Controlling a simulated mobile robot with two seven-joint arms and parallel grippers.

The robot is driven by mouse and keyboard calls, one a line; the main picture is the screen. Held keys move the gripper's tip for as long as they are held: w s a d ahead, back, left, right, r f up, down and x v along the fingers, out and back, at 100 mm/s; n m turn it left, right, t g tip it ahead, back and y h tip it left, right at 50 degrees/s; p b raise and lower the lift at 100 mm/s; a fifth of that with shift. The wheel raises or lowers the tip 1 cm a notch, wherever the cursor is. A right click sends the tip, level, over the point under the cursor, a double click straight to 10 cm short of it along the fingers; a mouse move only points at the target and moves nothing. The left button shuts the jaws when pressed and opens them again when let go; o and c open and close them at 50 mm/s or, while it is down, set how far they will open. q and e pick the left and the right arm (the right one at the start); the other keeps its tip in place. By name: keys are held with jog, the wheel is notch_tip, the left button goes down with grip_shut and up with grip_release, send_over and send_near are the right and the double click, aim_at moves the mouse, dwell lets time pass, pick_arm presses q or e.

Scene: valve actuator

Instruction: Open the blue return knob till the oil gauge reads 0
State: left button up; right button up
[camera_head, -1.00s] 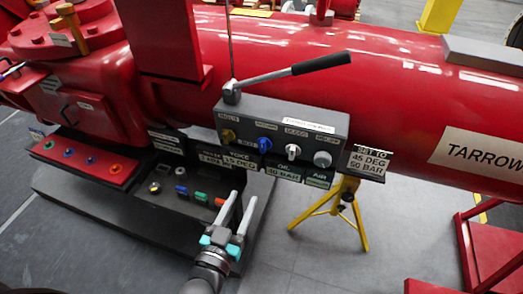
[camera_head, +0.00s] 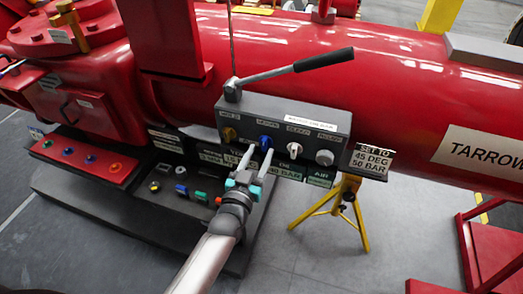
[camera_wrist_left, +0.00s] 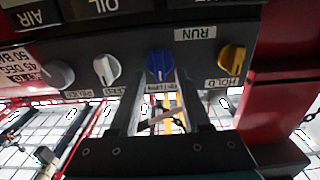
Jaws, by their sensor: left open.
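The blue return knob (camera_head: 265,142) is on the front of the grey control box (camera_head: 345,127), between a yellow knob and a white knob. It also shows in the left wrist view (camera_wrist_left: 159,65). My left gripper (camera_head: 259,157) is open, with its fingertips just in front of and below the blue knob. In the wrist view the two fingers (camera_wrist_left: 160,100) lie on either side of the knob's lower part; contact cannot be told. The oil display (camera_head: 284,172) below the box reads 40 BAR. My right gripper is not in view.
The yellow knob (camera_head: 229,134) is left of the blue knob; the white knob (camera_head: 294,149) and grey knob (camera_head: 325,157) are right. A lever with a black grip (camera_head: 323,60) rises above the box. A yellow stand (camera_head: 340,205) is below right. The red pipe (camera_head: 400,90) is behind.

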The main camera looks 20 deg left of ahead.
pick_arm(q)
jog(key=shift+w, duration=1.05)
jog(key=shift+c, duration=0.3)
grip_shut()
